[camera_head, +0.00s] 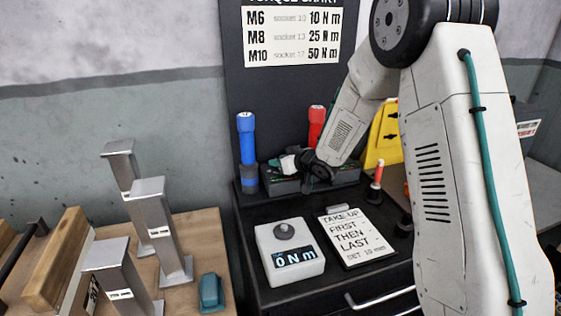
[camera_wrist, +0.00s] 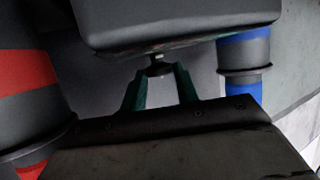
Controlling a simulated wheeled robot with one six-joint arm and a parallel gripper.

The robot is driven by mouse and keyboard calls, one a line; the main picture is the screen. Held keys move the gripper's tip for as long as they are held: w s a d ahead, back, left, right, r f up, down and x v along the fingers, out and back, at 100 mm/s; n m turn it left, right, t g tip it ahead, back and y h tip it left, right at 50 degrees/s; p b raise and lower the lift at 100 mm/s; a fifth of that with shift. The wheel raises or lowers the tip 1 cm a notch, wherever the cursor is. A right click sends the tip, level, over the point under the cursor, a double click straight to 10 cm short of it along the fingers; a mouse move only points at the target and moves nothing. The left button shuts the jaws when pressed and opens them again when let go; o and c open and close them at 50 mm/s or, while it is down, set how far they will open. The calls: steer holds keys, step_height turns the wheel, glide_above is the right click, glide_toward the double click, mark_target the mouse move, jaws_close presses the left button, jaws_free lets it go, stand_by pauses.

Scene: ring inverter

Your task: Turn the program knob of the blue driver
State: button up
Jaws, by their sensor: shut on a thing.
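The blue driver (camera_head: 247,145) stands upright at the back left of the dark cabinet, with a dark grey lower part. It also shows at the right in the wrist view (camera_wrist: 243,62). My gripper (camera_wrist: 161,74) has its two teal fingers closed around a small dark knob (camera_wrist: 158,67) by the edge of a dark grey block (camera_wrist: 175,22). In the head view my gripper is between the blue and red drivers, and its fingertips are hard to make out. I cannot tell from the pictures whether this knob belongs to the blue driver.
A red driver (camera_head: 317,122) stands at the right of my gripper. A white meter (camera_head: 306,268) reads 0 N m beside a note card (camera_head: 350,238) on the cabinet. Several metal posts (camera_head: 158,232) stand on the wooden bench at the left. A yellow object (camera_head: 381,150) is behind my arm.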

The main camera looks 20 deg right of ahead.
steer(key=shift+d+n+y, duration=0.1)
steer(key=shift+n+y, duration=0.2)
steer(key=o, duration=0.9)
steer(key=v, duration=0.7)
steer(key=shift+s+d+r, duration=0.15)
steer(key=shift+s+d, duration=0.05)
steer(key=shift+s, duration=0.1)
